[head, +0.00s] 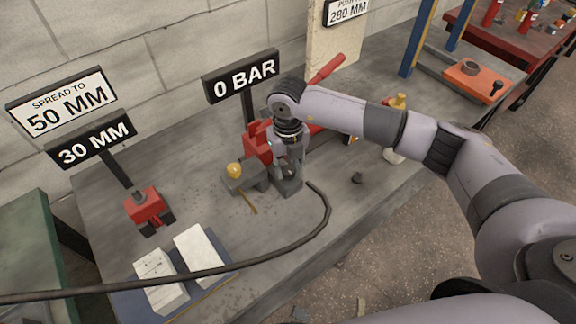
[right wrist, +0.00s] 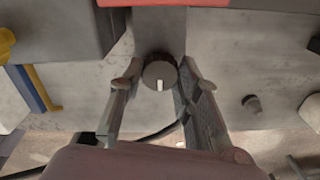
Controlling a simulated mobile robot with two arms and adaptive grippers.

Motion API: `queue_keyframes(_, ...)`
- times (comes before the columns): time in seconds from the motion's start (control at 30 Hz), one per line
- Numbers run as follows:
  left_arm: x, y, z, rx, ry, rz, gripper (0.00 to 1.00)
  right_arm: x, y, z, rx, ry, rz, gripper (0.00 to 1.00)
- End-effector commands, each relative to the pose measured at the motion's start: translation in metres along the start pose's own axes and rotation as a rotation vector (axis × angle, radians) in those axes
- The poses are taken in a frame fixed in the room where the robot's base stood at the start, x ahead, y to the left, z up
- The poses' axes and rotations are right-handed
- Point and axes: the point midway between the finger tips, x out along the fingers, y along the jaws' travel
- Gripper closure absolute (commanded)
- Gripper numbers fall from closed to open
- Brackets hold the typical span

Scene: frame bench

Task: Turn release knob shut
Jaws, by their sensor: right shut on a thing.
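The release knob (right wrist: 158,74) shows in the right wrist view as a dark round knob with a white mark pointing toward the bottom of the picture. My right gripper (right wrist: 161,80) has a finger on each side of it and is shut on it. In the head view my right gripper (head: 287,178) points down at the red pump (head: 258,143) on the bench, and hides the knob. A sign reading 0 BAR (head: 240,77) stands behind the pump. My left gripper is not in view.
A black hose (head: 250,262) curves across the bench (head: 330,235). A red tool (head: 147,208) stands by the 30 MM sign (head: 92,140), near two pale blocks (head: 203,254). A red lever (head: 327,68) rises behind my wrist.

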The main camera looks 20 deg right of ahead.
Motion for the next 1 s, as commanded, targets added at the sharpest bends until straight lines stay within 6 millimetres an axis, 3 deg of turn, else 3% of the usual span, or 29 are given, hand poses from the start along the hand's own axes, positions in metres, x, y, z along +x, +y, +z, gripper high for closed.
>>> queue_keyframes(0.1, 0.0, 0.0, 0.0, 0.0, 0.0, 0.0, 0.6, -0.001, 0.0, 0.001, 0.002, -0.004, 0.0, 0.97)
queue_keyframes(0.13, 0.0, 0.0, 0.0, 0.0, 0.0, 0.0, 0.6, -0.001, 0.0, 0.001, 0.002, -0.004, 0.0, 0.68)
queue_keyframes(0.4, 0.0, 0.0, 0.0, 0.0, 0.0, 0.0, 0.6, -0.001, 0.0, 0.001, 0.001, -0.002, 0.0, 0.5)
queue_keyframes(0.77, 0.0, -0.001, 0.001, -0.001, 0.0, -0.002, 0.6, -0.003, 0.0, 0.001, 0.0, -0.002, 0.0, 0.49)
queue_keyframes(1.0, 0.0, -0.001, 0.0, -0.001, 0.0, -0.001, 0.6, -0.041, -0.001, 0.002, 0.0, -0.007, 0.0, 0.49)
